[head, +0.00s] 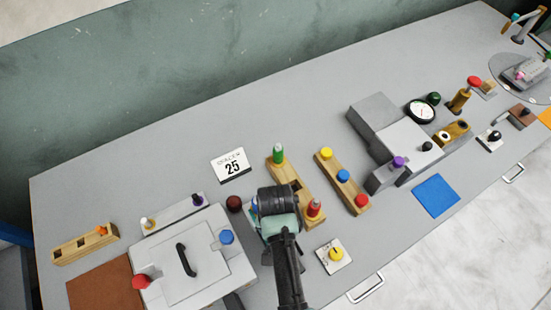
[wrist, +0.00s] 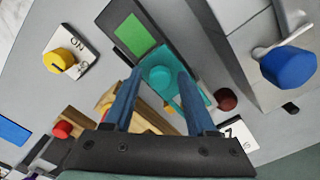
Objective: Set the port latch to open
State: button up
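No label I can read marks the port latch, so I cannot tell which part it is. The grey lidded box (head: 207,268) at the lower left has a black handle (head: 186,260), a red knob (head: 139,282) and a blue knob (head: 226,237). In the wrist view, the blue knob (wrist: 288,68) sits by a pale bar (wrist: 282,40), to the right of my gripper. My gripper (wrist: 160,76) has its two blue fingers apart. A teal rounded part (wrist: 160,79) shows between the fingertips; contact is unclear. In the head view, my gripper (head: 272,195) hides this spot.
A green panel (wrist: 135,40) lies just beyond the fingertips. Wooden blocks with coloured knobs (head: 342,182) stand to the right, with a yellow dial (head: 336,254) in front. A dark red knob (head: 234,204) is close on the left. Bare table lies behind the "25" card (head: 231,166).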

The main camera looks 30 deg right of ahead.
grip_shut()
dwell(1.2)
